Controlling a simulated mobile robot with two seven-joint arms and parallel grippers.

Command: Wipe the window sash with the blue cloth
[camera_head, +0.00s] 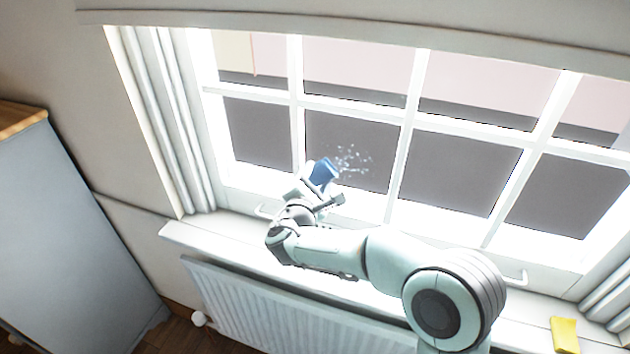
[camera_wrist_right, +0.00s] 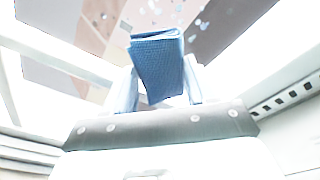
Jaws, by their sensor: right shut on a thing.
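The blue cloth (camera_head: 324,171) is held up at a lower pane of the window sash (camera_head: 398,150), left of the middle. My right gripper (camera_head: 314,177) is shut on the cloth. In the right wrist view the folded cloth (camera_wrist_right: 158,62) sits between the two fingers of the gripper (camera_wrist_right: 165,92). A patch of pale specks (camera_head: 352,159) shows on the pane just right of the cloth. Specks also show beyond the cloth in the wrist view. I cannot tell whether the cloth touches the glass. My left gripper is not in view.
The window sill (camera_head: 232,235) runs below the sash, with a white radiator (camera_head: 262,305) under it. A yellow object (camera_head: 565,335) lies at the sill's right end. Curtains (camera_head: 165,120) hang at the left side, and a grey cabinet (camera_head: 65,230) stands at far left.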

